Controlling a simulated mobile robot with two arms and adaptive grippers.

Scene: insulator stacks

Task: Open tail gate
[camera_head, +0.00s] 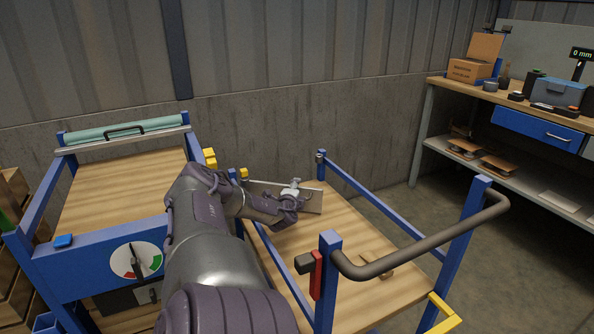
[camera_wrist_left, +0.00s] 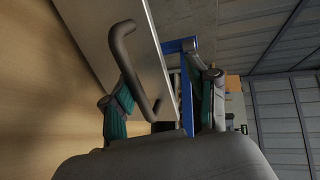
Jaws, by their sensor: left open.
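The tail gate is a flat grey panel (camera_head: 311,202) at the far end of the blue-framed cart with a wooden deck (camera_head: 345,235). In the left wrist view the panel (camera_wrist_left: 95,22) carries a dark bent handle (camera_wrist_left: 128,62). My left arm reaches over the cart's left side, and my left gripper (camera_head: 291,190) is at the panel. In the wrist view the gripper (camera_wrist_left: 162,95) is open, with one teal-padded finger on each side of the handle's lower part. Contact with the handle cannot be told. My forearm hides the panel's left part. My right gripper is out of view.
A blue table with a wooden top (camera_head: 110,190) and a dial gauge (camera_head: 137,262) stands left. The cart's grey push bar (camera_head: 420,248) is near, at right. A concrete wall (camera_head: 290,130) lies behind. A workbench (camera_head: 520,110) stands at far right, with open floor before it.

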